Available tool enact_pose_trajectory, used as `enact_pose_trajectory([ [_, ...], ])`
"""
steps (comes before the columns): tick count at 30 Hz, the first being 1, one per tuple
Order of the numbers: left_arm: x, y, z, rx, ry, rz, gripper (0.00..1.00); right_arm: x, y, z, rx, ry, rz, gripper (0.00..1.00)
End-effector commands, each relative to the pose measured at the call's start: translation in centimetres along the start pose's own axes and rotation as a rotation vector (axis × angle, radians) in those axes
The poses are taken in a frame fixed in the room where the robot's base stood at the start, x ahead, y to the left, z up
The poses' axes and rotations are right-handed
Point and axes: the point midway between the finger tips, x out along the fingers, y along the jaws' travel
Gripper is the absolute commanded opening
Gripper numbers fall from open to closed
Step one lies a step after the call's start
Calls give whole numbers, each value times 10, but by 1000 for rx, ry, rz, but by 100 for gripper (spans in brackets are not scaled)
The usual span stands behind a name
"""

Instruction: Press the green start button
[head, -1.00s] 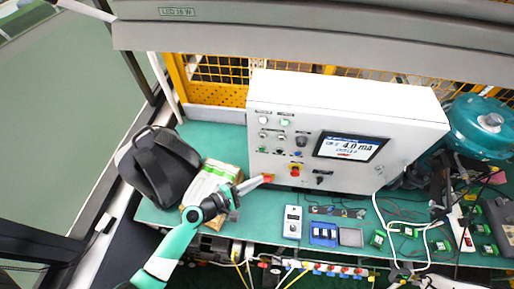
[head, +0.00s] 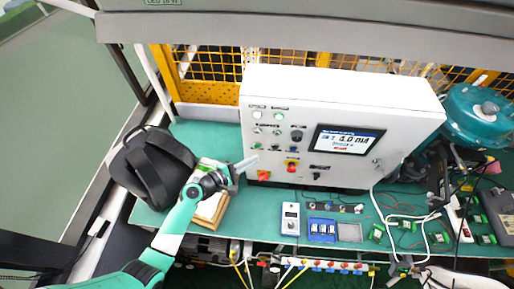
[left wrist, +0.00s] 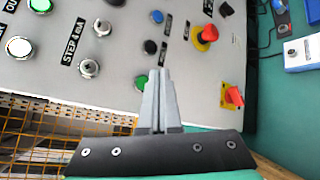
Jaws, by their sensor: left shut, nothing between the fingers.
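The white control cabinet (head: 340,95) stands on the bench with buttons on its front. A small green button (head: 256,146) sits low in its left column. In the left wrist view the green button (left wrist: 141,82) shows just left of my fingertips. A lit green one (left wrist: 40,5) is at the top left; it also shows high on the panel in the head view (head: 280,115). My left gripper (head: 254,159) is shut and empty, its tips close below the small green button. Contact cannot be told. My right gripper is not in view.
A red rotary switch (head: 264,175) and a red emergency stop on yellow (head: 291,166) are close by on the panel. A display (head: 347,139) is to the right. A black bag (head: 150,165) lies left, and a white meter (head: 290,218) lies in front.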

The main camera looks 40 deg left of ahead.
Motion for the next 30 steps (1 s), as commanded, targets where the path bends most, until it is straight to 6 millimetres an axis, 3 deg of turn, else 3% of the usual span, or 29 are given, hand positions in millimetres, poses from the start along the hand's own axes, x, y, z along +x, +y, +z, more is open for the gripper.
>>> enact_pose_trajectory([
  [7, 15, 10, -11, 2, 0, 0, 0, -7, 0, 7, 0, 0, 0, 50],
  [30, 16, 12, -12, 1, 0, 0, 0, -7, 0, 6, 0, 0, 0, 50],
])
